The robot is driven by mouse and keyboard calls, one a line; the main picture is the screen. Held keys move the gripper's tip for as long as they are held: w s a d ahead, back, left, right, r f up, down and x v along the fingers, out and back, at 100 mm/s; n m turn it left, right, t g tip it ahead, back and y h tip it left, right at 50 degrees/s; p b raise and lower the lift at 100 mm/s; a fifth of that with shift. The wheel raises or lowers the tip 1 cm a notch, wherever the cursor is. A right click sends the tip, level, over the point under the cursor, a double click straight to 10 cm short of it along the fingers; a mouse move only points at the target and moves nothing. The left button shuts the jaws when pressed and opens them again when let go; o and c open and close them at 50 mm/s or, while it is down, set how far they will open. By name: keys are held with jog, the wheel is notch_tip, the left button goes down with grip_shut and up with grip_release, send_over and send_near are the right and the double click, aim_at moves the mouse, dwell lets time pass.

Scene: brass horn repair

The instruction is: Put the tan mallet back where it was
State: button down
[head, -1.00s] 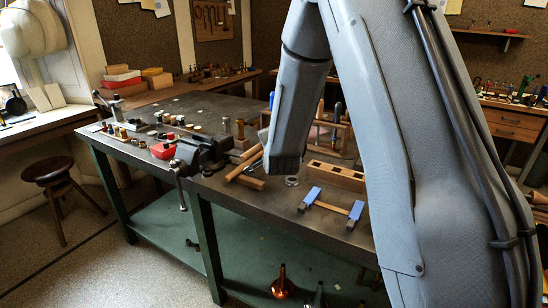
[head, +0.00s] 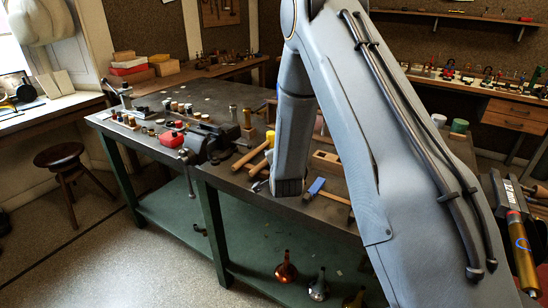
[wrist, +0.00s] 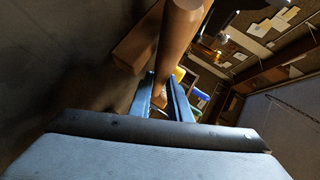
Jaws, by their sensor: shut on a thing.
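My gripper is shut on a rounded tan-brown wooden piece (wrist: 178,35), seen between its blue-grey fingers (wrist: 174,97) in the wrist view; I take it to be the tan mallet. In the head view the fingertips (head: 259,186) show low beside my wrist, at the bench's front area. A tan wooden stick (head: 248,157) lies slanted just behind them, near the vise. I cannot tell whether it is part of the held piece. My arm hides much of this area, and the mallet's full outline is not clear.
A wooden block (wrist: 138,38) is close to the held piece. A blue-ended support (head: 316,187) and a wooden holder (head: 326,162) are to the right. Bare bench top (head: 200,100) lies behind.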

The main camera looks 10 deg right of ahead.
jog(key=c, duration=1.9)
grip_release()
jog(key=b+v, duration=0.3)
jog(key=v, duration=0.9)
jog(key=shift+w+a, duration=0.1)
jog(key=shift+s+f+n+g, duration=0.15)
jog(key=shift+s+n+g, duration=0.3)
jog(key=shift+n+g, duration=0.2)
jog(key=s+n+g, duration=0.4)
jog(key=s, duration=0.4)
jog(key=s+n+g, duration=0.4)
jog(key=s+n, duration=0.1)
jog(key=s, duration=0.3)
jog(key=s+d+r+n+g+y, duration=0.1)
jog(key=s+n+g, duration=0.3)
jog(key=s, duration=0.5)
jog(key=shift+n, duration=0.45)
